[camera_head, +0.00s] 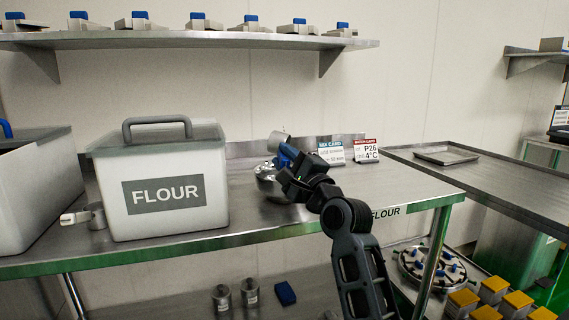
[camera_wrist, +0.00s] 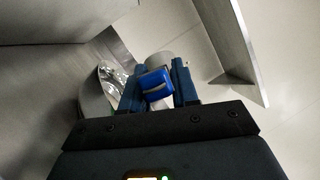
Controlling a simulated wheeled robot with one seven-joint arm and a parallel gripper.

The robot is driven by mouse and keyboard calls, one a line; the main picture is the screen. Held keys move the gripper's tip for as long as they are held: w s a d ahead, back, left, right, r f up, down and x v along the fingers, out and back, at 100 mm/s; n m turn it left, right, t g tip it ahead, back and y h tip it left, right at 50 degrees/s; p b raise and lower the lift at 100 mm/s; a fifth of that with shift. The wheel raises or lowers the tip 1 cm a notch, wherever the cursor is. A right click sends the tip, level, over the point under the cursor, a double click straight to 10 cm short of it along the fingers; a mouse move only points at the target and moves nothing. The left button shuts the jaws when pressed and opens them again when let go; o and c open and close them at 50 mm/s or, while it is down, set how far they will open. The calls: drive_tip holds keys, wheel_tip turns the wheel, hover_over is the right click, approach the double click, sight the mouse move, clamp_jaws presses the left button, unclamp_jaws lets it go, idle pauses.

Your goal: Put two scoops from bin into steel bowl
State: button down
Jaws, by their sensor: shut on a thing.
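My gripper (camera_head: 287,158) is above the far part of the steel table and shut on a blue-handled scoop. In the wrist view the blue handle (camera_wrist: 155,84) sits between my two fingers (camera_wrist: 154,88), and the scoop's grey cup (camera_wrist: 161,60) shows beyond it. In the head view the scoop's cup (camera_head: 279,141) is above the steel bowl (camera_head: 266,172), which my gripper partly hides. The bowl also shows in the wrist view (camera_wrist: 94,94), left of the fingers. The scoop's contents cannot be seen. The white FLOUR bin (camera_head: 165,222) stands left, its grey handled lid on top.
A second white bin (camera_head: 30,200) stands far left. A small metal cup with a pale handle (camera_head: 97,215) lies between the bins. Two cards (camera_head: 331,152) (camera_head: 366,150) stand right of the bowl. A shelf (camera_head: 180,40) runs above. The table's right part is clear.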

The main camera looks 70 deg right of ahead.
drive_tip(key=shift+s+f+m+t+h+b, duration=0.15)
drive_tip(key=shift+m+h+b, duration=0.35)
drive_tip(key=shift+b, duration=0.1)
drive_tip(key=shift+s+f+m+t+h+b, duration=0.1)
drive_tip(key=shift+m+t+h+b, duration=0.05)
drive_tip(key=shift+m+h+b, duration=0.4)
idle(1.4)
